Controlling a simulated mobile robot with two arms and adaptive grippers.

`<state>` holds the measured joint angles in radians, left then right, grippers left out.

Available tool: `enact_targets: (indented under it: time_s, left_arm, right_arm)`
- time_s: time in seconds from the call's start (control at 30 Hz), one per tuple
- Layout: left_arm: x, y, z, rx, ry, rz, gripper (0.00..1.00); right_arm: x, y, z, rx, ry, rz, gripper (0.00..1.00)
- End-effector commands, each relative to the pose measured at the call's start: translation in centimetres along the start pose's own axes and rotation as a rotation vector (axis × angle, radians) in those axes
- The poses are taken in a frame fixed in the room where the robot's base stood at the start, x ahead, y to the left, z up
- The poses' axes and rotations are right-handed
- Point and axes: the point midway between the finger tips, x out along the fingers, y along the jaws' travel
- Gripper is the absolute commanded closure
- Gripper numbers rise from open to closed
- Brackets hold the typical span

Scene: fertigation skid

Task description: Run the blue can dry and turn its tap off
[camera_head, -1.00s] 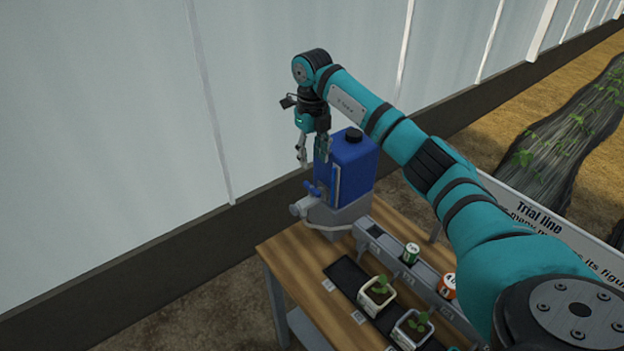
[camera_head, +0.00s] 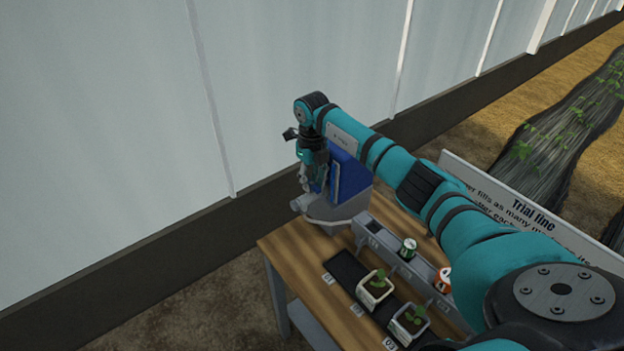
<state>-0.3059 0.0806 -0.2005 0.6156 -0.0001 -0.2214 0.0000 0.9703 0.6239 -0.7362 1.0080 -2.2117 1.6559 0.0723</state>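The blue can (camera_head: 351,178) stands on a grey stand (camera_head: 342,208) at the far left corner of the wooden bench. Its upper part is hidden behind my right arm. The grey tap spout (camera_head: 302,203) sticks out at the can's lower left. My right gripper (camera_head: 310,182) points down at the can's front left, just above the tap. The tap's handle is hidden or too small to make out, and I cannot tell whether the fingers touch it. The fingers are too small and overlapped to show whether they are open. My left gripper is not in view.
Two potted seedlings (camera_head: 376,290) stand on a black strip (camera_head: 346,270) on the bench (camera_head: 298,262). Behind them a grey rack (camera_head: 385,245) holds a green can (camera_head: 408,247) and an orange-and-white can (camera_head: 444,280). A "Trial line" sign (camera_head: 530,205) stands at the right.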

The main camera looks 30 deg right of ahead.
Motion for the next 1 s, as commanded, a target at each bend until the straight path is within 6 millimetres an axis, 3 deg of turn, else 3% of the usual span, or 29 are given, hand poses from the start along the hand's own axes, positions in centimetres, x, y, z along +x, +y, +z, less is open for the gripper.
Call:
enact_targets:
  time_s: [0.03,0.17,0.63,1.0]
  left_arm:
    - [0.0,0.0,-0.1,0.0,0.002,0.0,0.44]
    - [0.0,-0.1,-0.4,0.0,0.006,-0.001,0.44]
    - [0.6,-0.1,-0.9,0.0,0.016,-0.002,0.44]
    - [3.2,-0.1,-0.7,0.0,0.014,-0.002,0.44]
  right_arm:
    - [0.0,0.0,0.0,0.0,0.0,0.0,0.83]
    - [0.0,0.0,0.0,0.0,0.0,0.0,1.0]
    - [0.1,-0.1,0.0,-0.05,-0.001,-0.002,1.0]
    - [0.2,-0.1,0.0,-0.317,-0.002,-0.003,1.0]
